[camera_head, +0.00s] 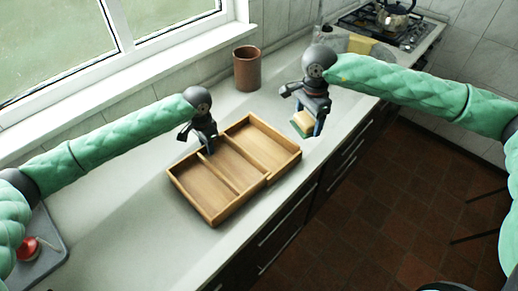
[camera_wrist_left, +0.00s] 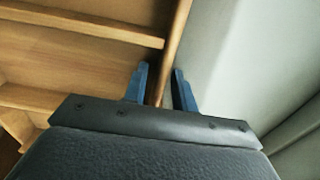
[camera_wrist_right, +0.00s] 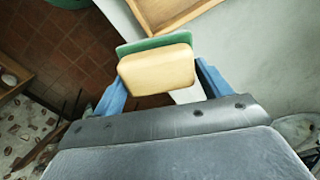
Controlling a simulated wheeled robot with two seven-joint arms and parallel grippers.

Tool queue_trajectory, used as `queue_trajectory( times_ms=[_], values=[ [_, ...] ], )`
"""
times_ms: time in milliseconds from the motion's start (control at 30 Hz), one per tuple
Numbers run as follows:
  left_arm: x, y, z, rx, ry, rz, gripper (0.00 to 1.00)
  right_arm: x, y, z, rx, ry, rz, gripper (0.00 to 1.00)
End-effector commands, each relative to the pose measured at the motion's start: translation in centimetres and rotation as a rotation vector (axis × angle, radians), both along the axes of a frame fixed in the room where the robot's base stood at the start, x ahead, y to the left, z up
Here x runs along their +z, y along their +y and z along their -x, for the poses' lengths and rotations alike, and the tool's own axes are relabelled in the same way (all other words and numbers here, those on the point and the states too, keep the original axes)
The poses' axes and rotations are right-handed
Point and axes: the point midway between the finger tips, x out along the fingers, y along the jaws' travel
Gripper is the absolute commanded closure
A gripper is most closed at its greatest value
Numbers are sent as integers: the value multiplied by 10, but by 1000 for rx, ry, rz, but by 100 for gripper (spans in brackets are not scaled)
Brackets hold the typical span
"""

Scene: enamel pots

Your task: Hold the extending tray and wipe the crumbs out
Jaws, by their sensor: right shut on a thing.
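The wooden extending tray (camera_head: 217,218) lies on the counter, with several compartments split by dividers. My left gripper (camera_head: 207,148) is at the tray's back wall. In the left wrist view its blue fingers (camera_wrist_left: 161,88) stand apart, one on either side of the wall's rim (camera_wrist_left: 176,35). My right gripper (camera_head: 310,117) is shut on a sponge (camera_head: 302,123), to the right of the tray and above the counter's front edge. The sponge is yellow with a green layer; it shows clearly in the right wrist view (camera_wrist_right: 157,69). I cannot make out any crumbs.
A brown cup (camera_head: 247,68) stands behind the tray near the window wall. A stove with a kettle (camera_head: 393,16) is at the far right. A grey board with a red-lidded item (camera_head: 28,248) is at the front left. The counter left of the tray is clear.

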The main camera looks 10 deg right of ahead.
Motion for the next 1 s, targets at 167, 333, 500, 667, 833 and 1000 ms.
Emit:
queue_trajectory(
  times_ms=[167, 333, 500, 667, 833, 1000],
  values=[
    [6, 0, 0, 0, 0, 0, 73, 6, 0, 0, 0, 0, 0, 48],
    [19, 0, 0, 0, 0, 0, 73, 20, 0, 0, 0, 0, 0, 48],
    [33, 0, 0, 0, 1, 1, 73, 33, 0, 0, 0, 0, 0, 48],
    [46, 0, 0, 0, 1, 1, 73, 46, 0, 0, 0, 0, 0, 48],
    [59, 0, 0, 0, 0, 0, 73, 60, 0, 0, 0, 0, 0, 48],
    [71, 0, 0, 0, 0, 0, 73, 71, 0, 0, 0, 0, 0, 48]
  ],
)
